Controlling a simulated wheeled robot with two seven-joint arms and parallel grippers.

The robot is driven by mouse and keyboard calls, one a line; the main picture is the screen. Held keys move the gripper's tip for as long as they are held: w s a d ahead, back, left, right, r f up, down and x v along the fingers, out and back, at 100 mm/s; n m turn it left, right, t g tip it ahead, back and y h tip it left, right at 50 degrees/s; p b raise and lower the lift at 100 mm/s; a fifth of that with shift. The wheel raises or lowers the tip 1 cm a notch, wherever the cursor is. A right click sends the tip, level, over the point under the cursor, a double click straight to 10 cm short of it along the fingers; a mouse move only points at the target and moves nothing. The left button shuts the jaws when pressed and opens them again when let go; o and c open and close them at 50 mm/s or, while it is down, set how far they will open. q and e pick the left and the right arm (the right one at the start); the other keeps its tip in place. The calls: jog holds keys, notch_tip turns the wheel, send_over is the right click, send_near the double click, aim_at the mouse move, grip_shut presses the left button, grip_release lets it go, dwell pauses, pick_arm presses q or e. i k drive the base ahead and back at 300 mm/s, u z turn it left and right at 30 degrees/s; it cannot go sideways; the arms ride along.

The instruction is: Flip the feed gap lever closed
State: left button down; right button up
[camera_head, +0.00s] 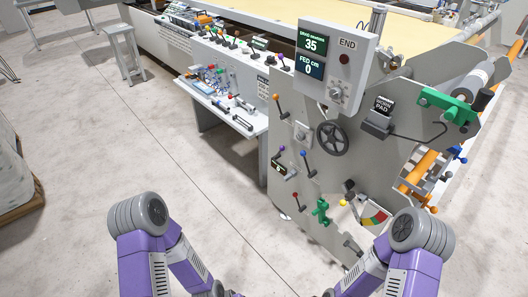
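The gantry's grey end panel (330,105) stands right of centre and carries several levers with coloured knobs.
The panel also has a black handwheel (332,138), a green clamp (321,211) and a coloured gauge (375,217). A side table (221,98) with tools and a stool (122,50) stand left. The floor (190,160) is clear.

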aim_at(302, 153)
jog(key=u, duration=0.15)
jog(key=i, duration=0.85)
jog(key=z, duration=0.65)
jog(key=i, duration=0.4)
jog(key=z, duration=0.3)
